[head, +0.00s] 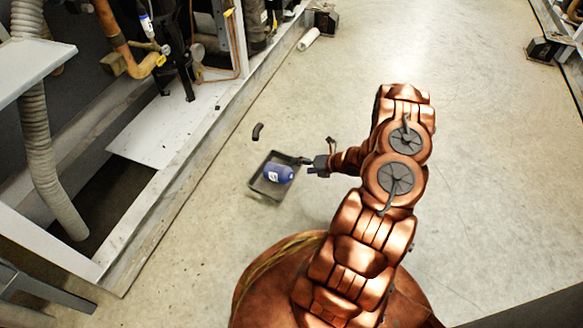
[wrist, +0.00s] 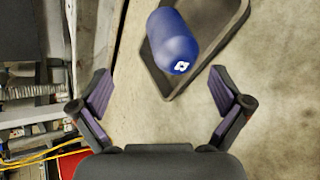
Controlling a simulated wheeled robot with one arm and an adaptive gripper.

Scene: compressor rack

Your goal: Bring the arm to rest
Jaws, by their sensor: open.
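My copper-coloured arm reaches out over the floor in the head view, bent at its middle joints. My gripper (head: 308,162) is at its end, just right of a dark tray. In the wrist view my gripper (wrist: 160,95) has its two fingers wide apart, with nothing between them. A blue cylinder with a white label (head: 278,174) lies in the tray (head: 256,191). In the wrist view the blue cylinder (wrist: 172,42) lies beyond the fingertips, inside the tray (wrist: 206,78), apart from the fingers.
A small dark curved piece (head: 257,131) lies on the floor beyond the tray. The compressor rack's pale frame (head: 178,180) runs along the left, with pipes and hoses inside. A white roll (head: 308,39) lies near its far end.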

